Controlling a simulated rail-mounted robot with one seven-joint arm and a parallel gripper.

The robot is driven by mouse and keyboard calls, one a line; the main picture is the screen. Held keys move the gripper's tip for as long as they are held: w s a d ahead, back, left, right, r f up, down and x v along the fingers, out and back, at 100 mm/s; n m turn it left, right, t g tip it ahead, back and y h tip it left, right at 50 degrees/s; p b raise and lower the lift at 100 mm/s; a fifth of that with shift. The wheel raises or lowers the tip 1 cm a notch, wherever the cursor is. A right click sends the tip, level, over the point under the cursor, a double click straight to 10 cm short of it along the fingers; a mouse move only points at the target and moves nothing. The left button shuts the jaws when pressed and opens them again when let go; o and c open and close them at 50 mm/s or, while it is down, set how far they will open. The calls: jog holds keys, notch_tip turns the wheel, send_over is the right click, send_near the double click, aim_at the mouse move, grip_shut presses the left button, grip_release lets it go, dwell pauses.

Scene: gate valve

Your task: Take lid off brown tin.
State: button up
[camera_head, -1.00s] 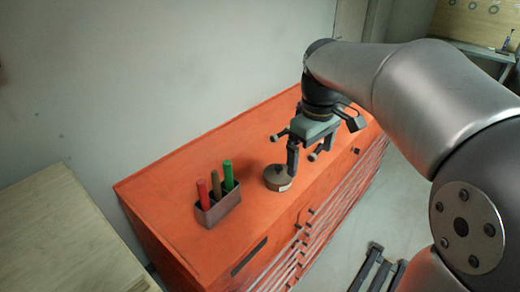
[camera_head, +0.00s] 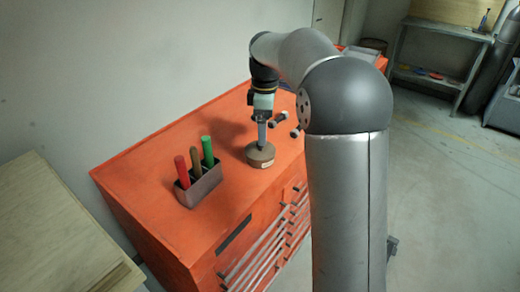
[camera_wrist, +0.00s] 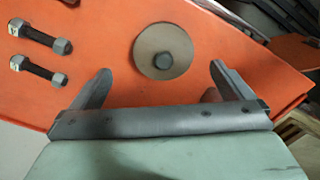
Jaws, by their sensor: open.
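The brown tin (camera_head: 260,160) is a low round can on the orange cabinet top, with a small label on its side. In the wrist view its round lid (camera_wrist: 148,62) shows from above, with a dark hexagonal knob (camera_wrist: 163,61) at the centre. My gripper (camera_head: 261,138) is pointing down over the tin in the head view. In the wrist view my gripper (camera_wrist: 161,70) is open, its two fingers wide apart, with the lid and knob lying between and beyond the fingertips. Nothing is held. The exact height gap between fingertips and knob is unclear.
A grey holder (camera_head: 203,187) with red, brown and green sticks stands left of the tin on the orange cabinet (camera_head: 150,185). Two bolts (camera_wrist: 40,38) (camera_wrist: 37,70) lie on the other side. A wall is behind the cabinet.

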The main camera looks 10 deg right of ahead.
aim_at(260, 148)
jog(key=f, duration=0.2)
jog(key=f+p, duration=0.1)
jog(key=f, duration=0.4)
jog(key=shift+s+a+f, duration=0.2)
jog(key=shift+a+f, duration=0.05)
jog(key=shift+a, duration=0.05)
jog(key=c, duration=0.8)
